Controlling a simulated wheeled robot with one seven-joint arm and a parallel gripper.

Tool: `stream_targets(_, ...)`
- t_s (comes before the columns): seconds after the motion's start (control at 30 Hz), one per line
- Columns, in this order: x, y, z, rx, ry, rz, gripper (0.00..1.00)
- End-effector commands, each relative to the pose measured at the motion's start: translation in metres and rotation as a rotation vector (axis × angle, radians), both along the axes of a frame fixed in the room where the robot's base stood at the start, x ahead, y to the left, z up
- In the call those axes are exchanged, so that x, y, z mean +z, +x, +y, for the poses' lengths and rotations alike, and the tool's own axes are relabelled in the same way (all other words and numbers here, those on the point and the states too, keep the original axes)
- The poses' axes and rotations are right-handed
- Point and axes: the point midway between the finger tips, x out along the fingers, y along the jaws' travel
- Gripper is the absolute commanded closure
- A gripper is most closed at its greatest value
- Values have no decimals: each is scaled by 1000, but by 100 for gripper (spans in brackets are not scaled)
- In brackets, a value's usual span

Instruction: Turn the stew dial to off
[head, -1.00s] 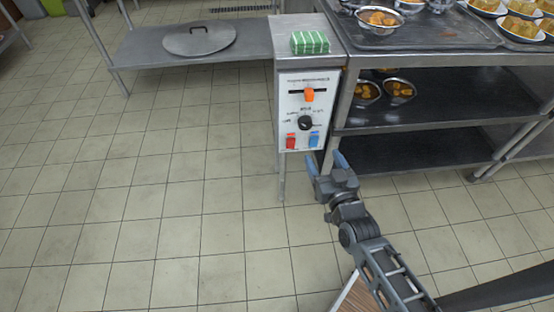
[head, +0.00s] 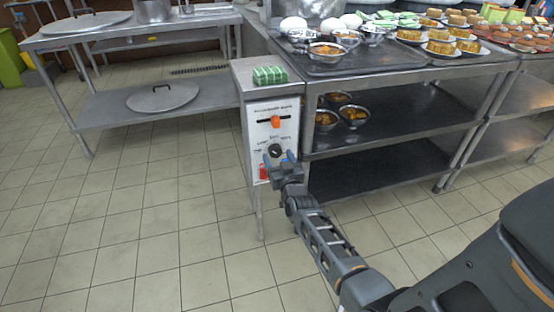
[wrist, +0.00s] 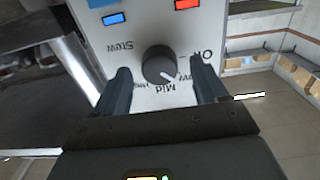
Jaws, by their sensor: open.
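The stew dial (head: 275,151) is a round black knob on the white control panel (head: 283,110). In the wrist view the dial (wrist: 159,64) shows close up, upside down, with "Stew" and "Mid" lettering beside it. Its white pointer mark slants toward the lower right there, near the "Mid" lettering. My gripper (head: 280,157) is in front of the panel, right at the dial. Its two fingers are open, one on each side of the dial in the wrist view; whether they touch it I cannot tell. In the head view the gripper partly covers the panel's lower part.
A green striped sponge (head: 270,74) lies on top of the cabinet. A shelf with bowls (head: 353,114) stands at the right. Floor at the left is clear.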

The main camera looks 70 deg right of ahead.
Motion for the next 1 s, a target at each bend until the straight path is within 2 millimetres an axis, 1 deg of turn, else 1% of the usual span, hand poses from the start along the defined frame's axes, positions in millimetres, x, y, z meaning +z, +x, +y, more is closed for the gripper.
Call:
stream_targets(0.13,0,7,-8,0,0,0,28)
stream_targets(0.43,0,8,-9,0,1,1,29)
stream_targets(1.0,0,7,-9,0,1,1,83)
